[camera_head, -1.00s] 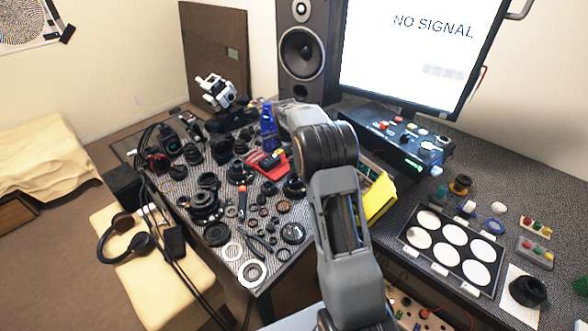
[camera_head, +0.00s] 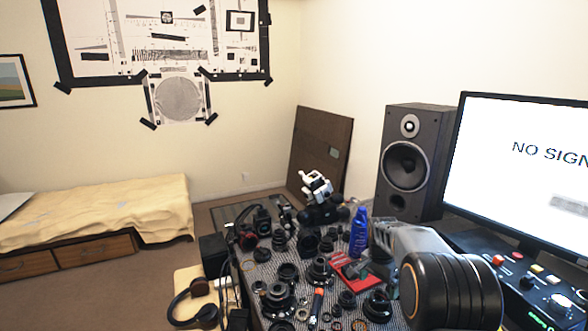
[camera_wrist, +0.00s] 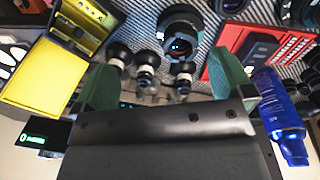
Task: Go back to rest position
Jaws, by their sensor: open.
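My gripper (camera_wrist: 164,82) shows in the wrist view with its two green fingers wide apart and nothing between them. Beyond the fingers are small dark lens parts (camera_wrist: 145,62) and a lens ring (camera_wrist: 181,38), apart from the fingers as far as I can tell. A blue bottle (camera_wrist: 283,115) is close to the right finger. In the head view my arm fills the lower right over the table, and the gripper fingers are hidden there.
The table (camera_head: 250,284) is crowded with lens parts, a red tray (camera_head: 351,275) and the blue bottle (camera_head: 358,232). A speaker (camera_head: 408,160) and a monitor (camera_head: 530,165) stand behind. A yellow box (camera_wrist: 38,78) is left in the wrist view.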

